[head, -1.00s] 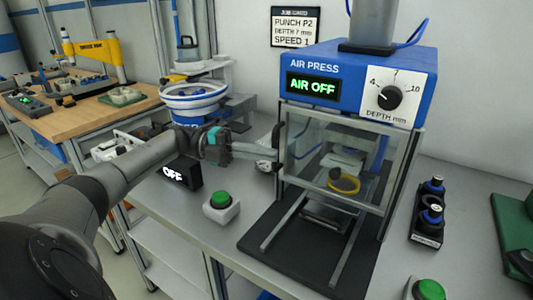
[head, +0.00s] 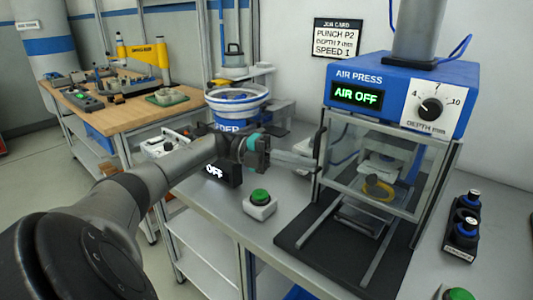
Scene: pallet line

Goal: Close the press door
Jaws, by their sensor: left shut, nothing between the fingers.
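The blue air press (head: 400,88) stands at the right with its display reading AIR OFF. Its clear, grey-framed door (head: 345,160) covers the upper part of the press's front. The door's lower edge stands above the black base plate (head: 297,238), with an open gap and two rails below it. A yellow ring-shaped part (head: 378,187) shows inside, through the panel. My left gripper (head: 314,163) is shut and empty, its fingertips at the door's left edge, beside a dark upright bar. I cannot tell whether they touch. My right gripper is out of view.
A green button box (head: 260,204) and a black box reading OFF (head: 222,173) stand left of the press. A dark holder with blue-ringed pieces (head: 463,222) is at the right. A blue-and-white bowl feeder (head: 237,98) stands behind my left arm.

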